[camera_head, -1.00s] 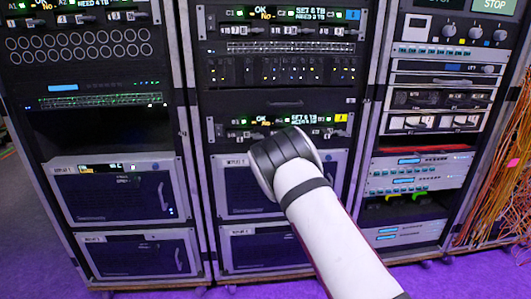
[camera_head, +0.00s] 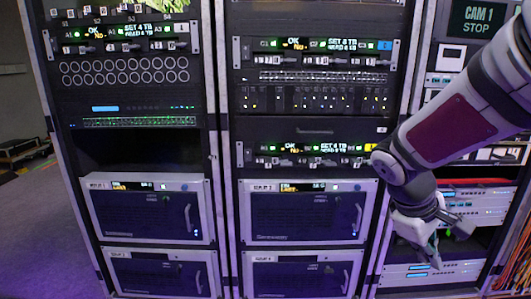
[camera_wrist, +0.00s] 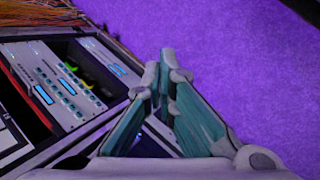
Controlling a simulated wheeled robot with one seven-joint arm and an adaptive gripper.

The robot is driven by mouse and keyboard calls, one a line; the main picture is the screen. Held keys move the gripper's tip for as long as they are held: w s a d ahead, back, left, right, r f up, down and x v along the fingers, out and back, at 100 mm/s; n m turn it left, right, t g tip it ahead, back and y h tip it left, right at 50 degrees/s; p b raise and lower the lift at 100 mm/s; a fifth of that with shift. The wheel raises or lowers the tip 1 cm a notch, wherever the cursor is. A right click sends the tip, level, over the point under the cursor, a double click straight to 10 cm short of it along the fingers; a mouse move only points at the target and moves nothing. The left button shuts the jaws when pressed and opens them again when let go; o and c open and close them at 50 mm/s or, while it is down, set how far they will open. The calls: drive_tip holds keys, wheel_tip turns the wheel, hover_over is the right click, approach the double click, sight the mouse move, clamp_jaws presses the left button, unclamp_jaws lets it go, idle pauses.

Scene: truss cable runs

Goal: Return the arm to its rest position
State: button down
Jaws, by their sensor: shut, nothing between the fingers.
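My gripper (camera_head: 430,245) hangs from my bent arm at the right of the head view, pointing down in front of the right rack's lower units. Its fingers are shut and empty. In the wrist view my gripper (camera_wrist: 165,75) shows teal-sided fingers that meet at their tips above the purple floor. My arm (camera_head: 450,125) enters from the right edge and covers part of the right rack. Whether the gripper touches the rack cannot be told.
Three equipment racks stand side by side: a left rack (camera_head: 215,160), a middle rack and a right rack. Orange cables (camera_wrist: 45,14) hang beside the right rack. Purple floor (camera_wrist: 250,60) is clear in front.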

drive_tip(key=s+a+r+m+y, duration=0.15)
drive_tip(key=s+a, duration=0.25)
drive_tip(key=s, duration=0.5)
drive_tip(key=s+a+r+m+y, duration=0.1)
drive_tip(key=s+a+m+y, duration=0.3)
drive_tip(key=s, duration=0.5)
drive_tip(key=s+a+r+m+y, duration=0.1)
drive_tip(key=s+a+r, duration=0.1)
drive_tip(key=s+a, duration=0.5)
wheel_tip(320, 180, up, 34)
drive_tip(key=s+d+t+p, duration=0.1)
drive_tip(key=d+t+p, duration=0.1)
drive_tip(key=p, duration=3)
drive_tip(key=shift+d+f+t+h, duration=0.25)
drive_tip(key=shift+d+t+h, duration=0.15)
drive_tip(key=shift+t, duration=0.3)
drive_tip(key=shift+s+n, duration=0.1)
drive_tip(key=shift+n, duration=0.15)
